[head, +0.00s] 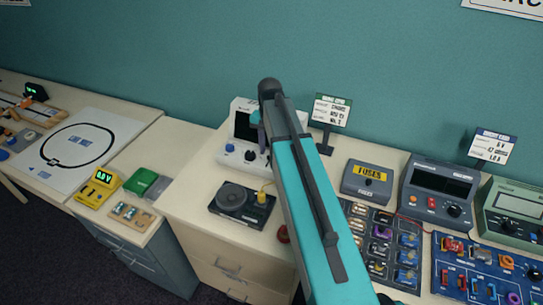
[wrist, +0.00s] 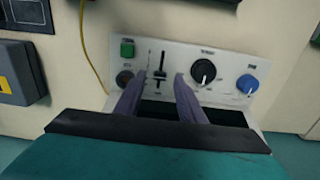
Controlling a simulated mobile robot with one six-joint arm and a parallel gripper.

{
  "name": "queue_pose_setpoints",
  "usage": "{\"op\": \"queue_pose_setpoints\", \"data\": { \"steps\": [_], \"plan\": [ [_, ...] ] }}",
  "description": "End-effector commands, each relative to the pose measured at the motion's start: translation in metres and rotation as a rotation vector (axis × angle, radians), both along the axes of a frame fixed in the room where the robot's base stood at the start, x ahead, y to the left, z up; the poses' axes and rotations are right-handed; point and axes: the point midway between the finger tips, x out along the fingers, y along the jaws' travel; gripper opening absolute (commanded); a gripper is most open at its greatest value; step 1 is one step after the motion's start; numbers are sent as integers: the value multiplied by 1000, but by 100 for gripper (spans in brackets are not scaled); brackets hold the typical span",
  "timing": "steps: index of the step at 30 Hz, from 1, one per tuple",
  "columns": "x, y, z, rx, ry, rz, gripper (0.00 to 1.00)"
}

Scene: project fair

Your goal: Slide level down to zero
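The level slider (wrist: 159,74) is a small dark cap on an upright slot in a pale control panel (wrist: 222,58), seen in the wrist view. The cap sits around the middle of the slot; its scale is too small to read. My gripper (wrist: 159,79) is open, with its two purple-grey fingers to either side of the slider in the picture. I cannot tell whether they touch it. In the head view, my arm hides much of the same instrument (head: 239,135), and my gripper (head: 259,135) is before its face.
On the panel, a green button (wrist: 127,49) is left of the slider, and a black knob (wrist: 203,71) and blue knob (wrist: 247,84) are right. A speaker box (head: 240,203), a fuse box (head: 368,180) and meters stand nearby.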

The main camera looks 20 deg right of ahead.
Motion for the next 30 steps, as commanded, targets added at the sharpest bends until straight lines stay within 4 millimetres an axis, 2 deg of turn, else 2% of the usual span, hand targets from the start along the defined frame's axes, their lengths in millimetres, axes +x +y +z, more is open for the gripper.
{"op": "queue_pose_setpoints", "data": {
  "steps": [1, 6, 18, 24, 30],
  "plan": [
    [0, 0, -8, 0, 0, 0, 36],
    [0, 0, -16, 0, 0, -1, 36],
    [0, -1, -17, 0, 0, -1, 36],
    [0, -1, -17, 0, 0, -1, 2],
    [0, -1, -17, 0, 0, -2, 0]
  ]
}}
